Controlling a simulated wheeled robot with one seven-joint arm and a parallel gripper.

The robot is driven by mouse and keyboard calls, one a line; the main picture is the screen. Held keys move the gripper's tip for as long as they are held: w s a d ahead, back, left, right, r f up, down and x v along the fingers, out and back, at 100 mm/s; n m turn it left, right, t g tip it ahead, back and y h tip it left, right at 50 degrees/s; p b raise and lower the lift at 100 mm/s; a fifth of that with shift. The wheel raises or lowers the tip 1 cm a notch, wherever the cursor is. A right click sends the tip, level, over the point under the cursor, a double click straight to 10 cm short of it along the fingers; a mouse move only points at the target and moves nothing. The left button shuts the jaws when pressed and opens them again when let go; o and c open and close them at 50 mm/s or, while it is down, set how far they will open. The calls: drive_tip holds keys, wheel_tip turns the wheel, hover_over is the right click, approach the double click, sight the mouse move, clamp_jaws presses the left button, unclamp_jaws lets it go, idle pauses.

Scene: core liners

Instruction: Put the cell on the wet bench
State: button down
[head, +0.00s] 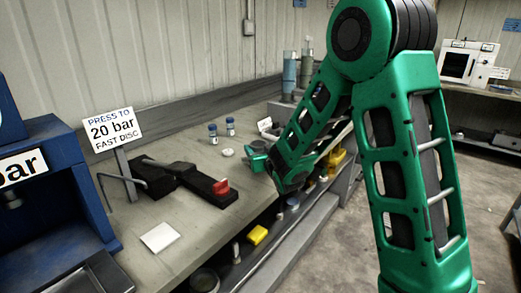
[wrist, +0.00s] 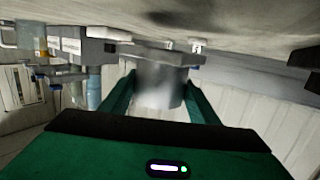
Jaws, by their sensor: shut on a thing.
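The cell (wrist: 158,82), a grey metallic cylinder with a wider rim at its far end, is between the green fingers of my gripper (wrist: 163,98) in the wrist view. My gripper is shut on it. In the head view my green arm reaches down to the front edge of the long bench (head: 185,230). A green part (head: 257,160) at the arm's end shows low over the bench top; the cell itself cannot be made out there. I cannot tell whether it touches a surface, or whether this bench is the wet bench.
On the bench are a blue press (head: 45,180), a black tool with a red end (head: 190,180), a white square (head: 160,237), two small vials (head: 213,134) and a white disc (head: 227,152). Tall cylinders (head: 290,72) stand behind. A shelf below holds yellow items (head: 257,235).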

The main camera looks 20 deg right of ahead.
drive_tip(key=shift+f, duration=1.75)
drive_tip(key=c, duration=0.7)
unclamp_jaws()
drive_tip(key=shift+f, duration=0.15)
drive_tip(key=shift+o, duration=0.2)
